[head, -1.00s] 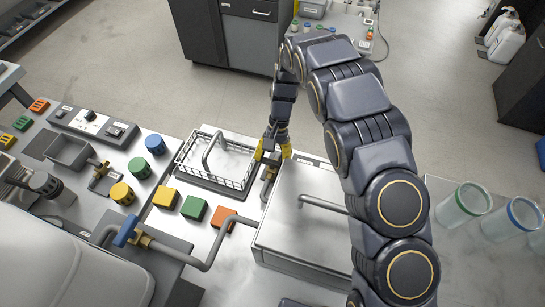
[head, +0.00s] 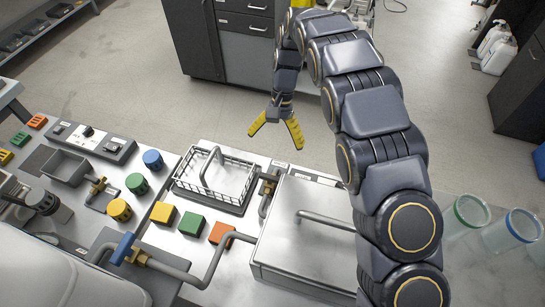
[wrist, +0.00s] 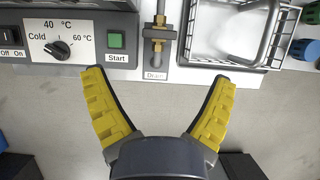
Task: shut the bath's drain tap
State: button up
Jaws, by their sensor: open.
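The bath (head: 310,225) is a steel box with a flat lid and a bar handle. Its brass drain tap (head: 268,180) stands between the bath and a wire basket. In the wrist view the tap (wrist: 157,38) sits above a plate marked "Drain" (wrist: 155,75), with a short grey piece across its pipe. I cannot tell surely from this whether it is open or shut. My gripper (head: 275,138) has yellow fingers spread wide and empty, beyond the bench's far edge and apart from the tap. In the wrist view the fingers (wrist: 160,78) point toward the tap side.
The wire basket (head: 215,178) is left of the tap. The bath's control panel (wrist: 75,40) has a temperature knob and green Start button. Yellow, green and orange blocks (head: 192,223) and a blue-handled tap (head: 123,248) lie nearer. Bare floor (head: 150,80) is beyond the bench.

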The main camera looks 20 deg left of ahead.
jog(key=shift+v, duration=1.1)
jog(key=s+d+r+m+t, duration=0.1)
jog(key=s+d+r, duration=0.3)
jog(key=d+r, duration=0.3)
jog(key=s+d+r+t, duration=0.1)
jog(key=s+d+r, duration=0.4)
jog(key=d, duration=0.4)
jog(key=s+d, duration=0.3)
jog(key=s, duration=0.6)
jog(key=s+d+n, duration=0.1)
jog(key=s+d, duration=0.3)
jog(key=s, duration=0.5)
jog(key=shift+s+d+r+t, duration=0.2)
jog(key=shift+s+r+t, duration=0.1)
jog(key=shift+s+r, duration=0.15)
